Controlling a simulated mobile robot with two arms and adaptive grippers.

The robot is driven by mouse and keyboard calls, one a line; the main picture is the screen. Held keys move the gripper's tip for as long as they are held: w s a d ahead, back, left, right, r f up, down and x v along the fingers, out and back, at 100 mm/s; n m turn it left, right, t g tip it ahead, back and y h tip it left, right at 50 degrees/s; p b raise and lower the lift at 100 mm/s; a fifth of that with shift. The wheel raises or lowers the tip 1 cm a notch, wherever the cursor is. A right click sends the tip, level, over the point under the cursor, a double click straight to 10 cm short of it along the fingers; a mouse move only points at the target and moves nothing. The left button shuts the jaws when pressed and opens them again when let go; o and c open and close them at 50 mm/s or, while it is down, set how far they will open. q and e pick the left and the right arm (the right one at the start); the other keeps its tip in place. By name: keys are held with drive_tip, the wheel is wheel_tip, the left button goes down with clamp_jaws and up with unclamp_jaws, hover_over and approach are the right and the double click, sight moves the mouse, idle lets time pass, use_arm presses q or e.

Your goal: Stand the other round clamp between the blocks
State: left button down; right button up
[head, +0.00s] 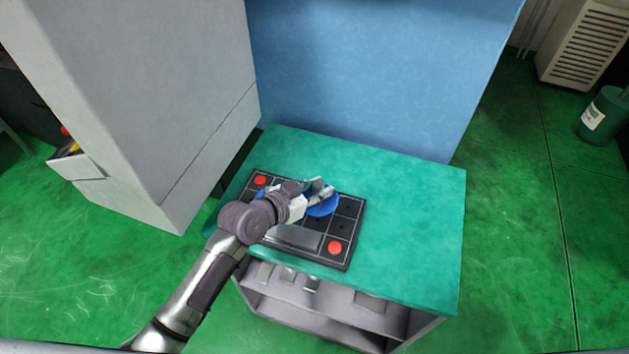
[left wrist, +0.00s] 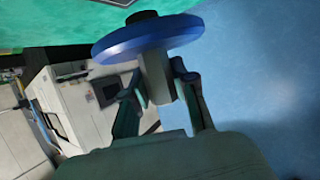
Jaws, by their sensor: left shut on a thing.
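The round clamp shows as a blue disc (head: 323,206) at my left gripper (head: 312,191) over the black gridded plate (head: 347,208). In the left wrist view, the left gripper (left wrist: 156,88) is shut on the pale stem below the clamp's blue disc (left wrist: 147,38), with a dark knob on the disc's far side. A grey block (head: 293,238) lies on the plate's near part. Red round pieces sit at the plate's far left (head: 260,180) and near right (head: 334,247). My arm hides part of the plate, and I cannot make out a second block. The right gripper is out of view.
The plate lies on a green-topped bench (head: 415,220) with open shelves below; its right side is clear. A blue wall or panel (head: 370,75) rises behind, and a tall grey cabinet (head: 150,100) stands at the left. A green drum (head: 603,115) stands at the far right.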

use_arm(q)
drive_tip(key=shift+w+d+f+b, duration=0.1)
drive_tip(key=shift+f+b, duration=0.75)
drive_tip(key=shift+f, duration=0.05)
wheel_tip(320, 180, down, 4)
drive_tip(key=b, duration=0.3)
drive_tip(key=shift+r, duration=0.1)
drive_tip(key=shift+f+b, duration=0.95)
drive_tip(key=shift+b, duration=0.1)
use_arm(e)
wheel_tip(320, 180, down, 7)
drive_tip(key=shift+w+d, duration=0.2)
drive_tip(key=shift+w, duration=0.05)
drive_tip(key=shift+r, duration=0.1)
use_arm(q)
drive_tip(key=c, duration=0.9)
unclamp_jaws()
drive_tip(key=shift+o, duration=0.3)
drive_tip(key=shift+f, duration=0.15)
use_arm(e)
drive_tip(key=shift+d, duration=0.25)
